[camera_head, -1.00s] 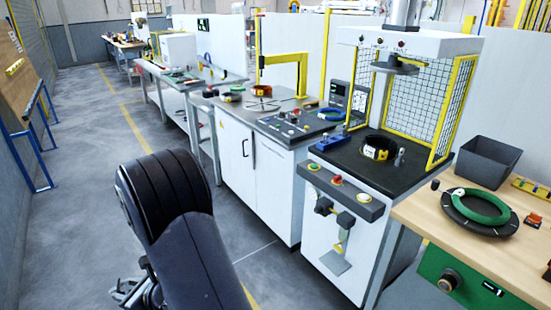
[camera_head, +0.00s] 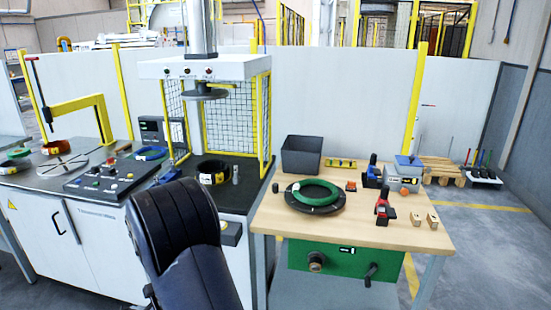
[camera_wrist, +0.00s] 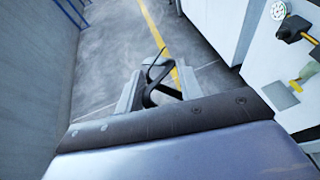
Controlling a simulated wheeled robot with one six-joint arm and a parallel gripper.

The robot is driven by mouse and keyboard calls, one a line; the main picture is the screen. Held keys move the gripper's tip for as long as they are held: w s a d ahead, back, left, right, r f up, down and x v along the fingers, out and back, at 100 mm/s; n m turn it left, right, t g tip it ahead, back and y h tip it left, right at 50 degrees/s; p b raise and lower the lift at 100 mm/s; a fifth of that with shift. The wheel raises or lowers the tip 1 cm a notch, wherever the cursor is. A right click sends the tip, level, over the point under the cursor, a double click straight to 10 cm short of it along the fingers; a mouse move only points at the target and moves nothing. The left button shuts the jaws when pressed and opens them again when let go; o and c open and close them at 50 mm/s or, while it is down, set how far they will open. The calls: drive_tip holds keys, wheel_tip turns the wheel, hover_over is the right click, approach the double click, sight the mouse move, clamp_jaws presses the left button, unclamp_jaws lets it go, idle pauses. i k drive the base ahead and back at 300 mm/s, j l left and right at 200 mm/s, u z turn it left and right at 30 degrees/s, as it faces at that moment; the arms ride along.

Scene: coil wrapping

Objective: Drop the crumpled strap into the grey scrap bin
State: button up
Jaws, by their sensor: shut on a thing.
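The grey scrap bin (camera_head: 301,156) stands at the back left of the wooden bench, its dark inside partly showing. In the wrist view my gripper (camera_wrist: 158,88) is shut on the crumpled strap (camera_wrist: 152,98), a dark bent loop with a thin end sticking up. The strap is held above the grey floor. In the head view the gripper and strap are hidden behind my dark arm.
The wooden bench (camera_head: 378,230) carries a green coil (camera_head: 316,192) on a black turntable, plus several tools. A press with a yellow mesh guard (camera_head: 263,115) and a black coil (camera_head: 210,172) stands left of it. A white wall rises behind the bin.

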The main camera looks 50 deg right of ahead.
sight(290, 170)
drive_tip(key=z, duration=1.55)
